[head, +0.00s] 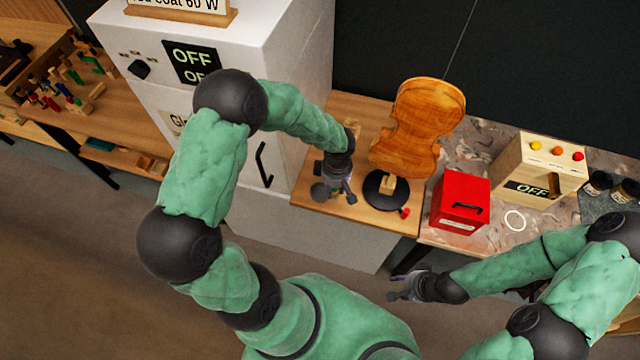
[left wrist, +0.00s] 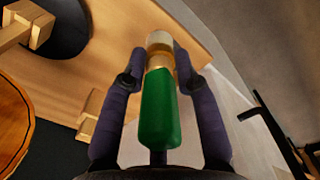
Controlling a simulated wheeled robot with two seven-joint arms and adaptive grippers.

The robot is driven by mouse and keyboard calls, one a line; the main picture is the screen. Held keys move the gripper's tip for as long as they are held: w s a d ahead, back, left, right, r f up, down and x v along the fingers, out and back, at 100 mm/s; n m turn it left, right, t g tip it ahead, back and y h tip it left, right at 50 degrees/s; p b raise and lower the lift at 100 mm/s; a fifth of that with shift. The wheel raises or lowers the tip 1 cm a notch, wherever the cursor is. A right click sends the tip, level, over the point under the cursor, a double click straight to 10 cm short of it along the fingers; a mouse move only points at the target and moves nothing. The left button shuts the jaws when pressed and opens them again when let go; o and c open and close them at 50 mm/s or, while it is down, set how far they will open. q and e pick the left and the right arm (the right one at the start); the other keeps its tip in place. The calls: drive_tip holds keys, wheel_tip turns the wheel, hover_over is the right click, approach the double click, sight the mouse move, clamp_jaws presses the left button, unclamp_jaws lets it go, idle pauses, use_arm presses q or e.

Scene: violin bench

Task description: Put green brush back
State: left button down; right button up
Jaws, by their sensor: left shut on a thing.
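The green brush (left wrist: 158,108) has a green handle, a brass-coloured band and a pale tip. My left gripper (left wrist: 160,85) is shut on it, one finger on each side, with the pale tip pointing away from the wrist. In the head view my left gripper (head: 338,188) is over the wooden bench (head: 312,187), between the white cabinet and the violin stand; the brush is hard to make out there. Whether its tip touches the bench, I cannot tell. My right gripper (head: 405,287) is open and empty in front of the stone-topped counter.
A violin body (head: 415,125) stands on a round black base (head: 380,200) just right of my left gripper. A small wooden block (head: 352,127) is behind it. The white cabinet (head: 290,60) is at left, a red box (head: 460,195) at right. A tool rack (head: 65,80) stands far left.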

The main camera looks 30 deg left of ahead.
use_arm(q)
drive_tip(key=shift+w+a+f, duration=0.6)
drive_tip(key=shift+a+f, duration=0.6)
drive_tip(key=shift+f, duration=0.1)
drive_tip(key=shift+w+a+f, duration=0.55)
drive_tip(key=shift+a+f, duration=0.7)
drive_tip(key=shift+w+a+f, duration=0.6)
drive_tip(key=shift+a+f, duration=0.6)
drive_tip(key=shift+f, duration=0.1)
drive_tip(key=shift+w+f, duration=0.1)
drive_tip(key=shift+f, duration=1.25)
drive_tip(key=shift+f+b, duration=0.1)
drive_tip(key=shift+b, duration=0.25)
drive_tip(key=c, duration=0.9)
unclamp_jaws()
drive_tip(key=shift+c, duration=0.2)
